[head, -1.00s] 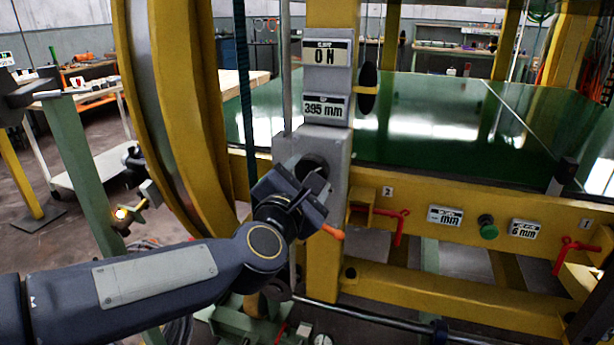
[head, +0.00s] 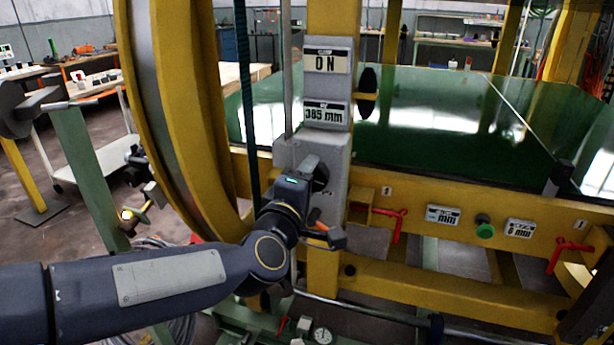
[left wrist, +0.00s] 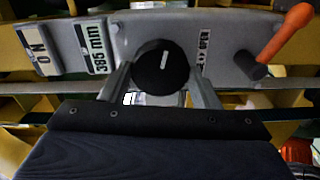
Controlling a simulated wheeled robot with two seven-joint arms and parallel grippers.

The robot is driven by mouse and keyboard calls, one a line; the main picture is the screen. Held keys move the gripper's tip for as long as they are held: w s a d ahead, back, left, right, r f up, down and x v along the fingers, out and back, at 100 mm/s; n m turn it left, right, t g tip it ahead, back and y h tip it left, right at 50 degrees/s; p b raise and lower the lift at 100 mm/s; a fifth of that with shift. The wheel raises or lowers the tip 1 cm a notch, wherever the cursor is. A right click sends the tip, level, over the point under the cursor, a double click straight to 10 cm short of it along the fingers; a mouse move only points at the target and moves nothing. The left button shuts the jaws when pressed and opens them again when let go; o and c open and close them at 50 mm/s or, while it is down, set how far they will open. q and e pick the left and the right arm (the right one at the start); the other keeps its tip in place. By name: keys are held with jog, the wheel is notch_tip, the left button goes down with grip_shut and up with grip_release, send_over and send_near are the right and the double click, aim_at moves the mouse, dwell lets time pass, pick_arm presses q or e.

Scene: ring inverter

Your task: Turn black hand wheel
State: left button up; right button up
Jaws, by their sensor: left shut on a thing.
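The black hand wheel (left wrist: 160,67) is a round black knob with a white mark, on the front of a grey box (head: 335,160). In the left wrist view it sits between the two grey fingers of my left gripper (left wrist: 163,88), one on each side. In the head view my left gripper (head: 318,178) is at the grey box and mostly hides the wheel. My left gripper is shut on the wheel. An "OPEN" label with arrows is right of it in the left wrist view. A display (head: 326,113) above reads about 385 mm. My right gripper is not in view.
An orange-tipped lever (left wrist: 285,35) stands right of the wheel in the left wrist view. An "ON" plate (head: 327,59) is above the display. A yellow frame (head: 460,295), red handles (head: 392,222) and a black disc seen edge-on (head: 367,92) are to the right.

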pick_arm(q)
jog(key=m+p, duration=0.9)
jog(key=m, duration=1.6)
jog(key=shift+d, duration=0.2)
dwell(0.4)
jog(key=o, duration=1)
jog(key=shift+s, duration=0.15)
